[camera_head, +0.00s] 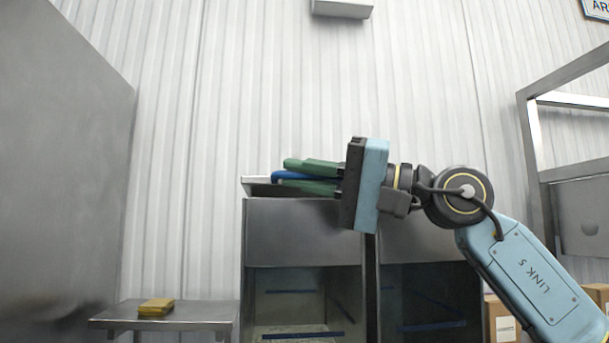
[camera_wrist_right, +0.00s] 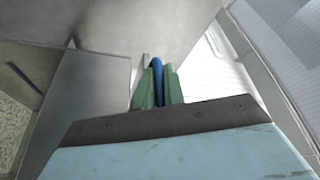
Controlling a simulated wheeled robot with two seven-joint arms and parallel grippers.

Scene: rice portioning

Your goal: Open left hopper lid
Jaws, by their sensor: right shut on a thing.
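The left hopper (camera_head: 300,232) is a steel box, with its lid (camera_head: 262,186) showing as a light edge along the top. Whether the lid is raised is hard to tell from the head view. My right gripper (camera_head: 288,175) comes in from the right over the hopper top. Its green fingers are shut on the blue lid handle (camera_head: 290,176), one finger above and one below. In the right wrist view the blue handle (camera_wrist_right: 157,68) sits between the green fingers, against a steel panel (camera_wrist_right: 140,35). My left gripper is not in view.
A second hopper bay (camera_head: 420,255) stands beside the left one, partly behind my right arm. A small steel shelf (camera_head: 205,313) with a yellow sponge-like block (camera_head: 156,307) is at the lower left. A tall steel panel (camera_head: 60,170) fills the left side. Cardboard boxes (camera_head: 502,322) are at lower right.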

